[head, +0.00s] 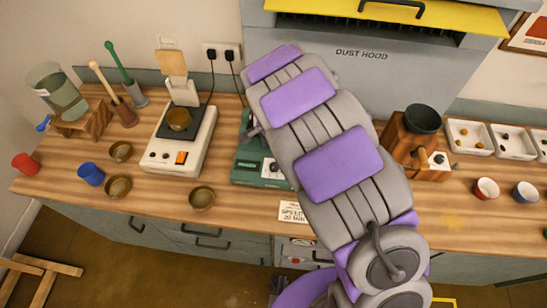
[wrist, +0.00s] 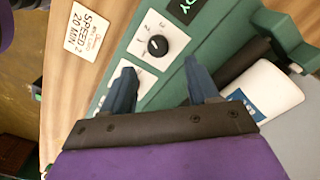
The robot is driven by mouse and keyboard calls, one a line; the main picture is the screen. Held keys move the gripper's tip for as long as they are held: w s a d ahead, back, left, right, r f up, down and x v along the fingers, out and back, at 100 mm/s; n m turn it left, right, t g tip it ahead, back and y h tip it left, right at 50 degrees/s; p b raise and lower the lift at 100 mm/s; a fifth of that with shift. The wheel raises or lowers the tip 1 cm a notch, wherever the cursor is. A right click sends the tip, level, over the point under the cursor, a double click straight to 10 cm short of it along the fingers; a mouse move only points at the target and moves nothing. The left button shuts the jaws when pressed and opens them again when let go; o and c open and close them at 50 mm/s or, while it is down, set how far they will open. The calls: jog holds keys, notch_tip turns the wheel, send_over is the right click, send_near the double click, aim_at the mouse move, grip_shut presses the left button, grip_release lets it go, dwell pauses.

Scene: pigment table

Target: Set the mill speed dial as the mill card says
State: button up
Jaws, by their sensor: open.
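The green mill (head: 248,172) stands on the bench in the head view, partly hidden behind my arm. Its speed dial (wrist: 158,45) is a black knob on a white marked plate in the wrist view; I cannot read its setting surely. The mill card (wrist: 86,30) lies flat beside the mill and reads "SPEED 2, 20 MIN"; it also shows in the head view (head: 291,212). My gripper (wrist: 158,78) is open and empty, its two blue fingers apart, just below the dial in the picture. The left finger partly covers a second white plate (wrist: 108,100).
A white cylinder with a blue label (wrist: 268,90) lies by a dark roller on the mill. Left of the mill are a white scale (head: 180,150) and small bowls (head: 202,197). A wooden grinder (head: 405,147) and cups (head: 486,189) stand to the right.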

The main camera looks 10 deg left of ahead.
notch_tip(320, 180, up, 10)
jog(key=shift+f, duration=0.15)
dwell(0.6)
jog(key=s+d+r+n+b, duration=0.1)
jog(key=s+d+r, duration=0.2)
jog(key=s+d, duration=0.35)
jog(key=s+d+r+n+b, duration=0.1)
jog(key=s+d+r, duration=0.25)
jog(key=d, duration=0.65)
jog(key=s+d+f+n+g+b, duration=0.1)
jog(key=s+d+n, duration=0.2)
jog(key=s, duration=0.7)
jog(key=s+d+f+n+b, duration=0.1)
jog(key=s+d+n+b, duration=0.1)
jog(key=s, duration=0.9)
jog(key=shift+d+f+n+g, duration=0.2)
jog(key=shift+d+n+g, duration=0.2)
jog(key=shift+d+n, duration=0.5)
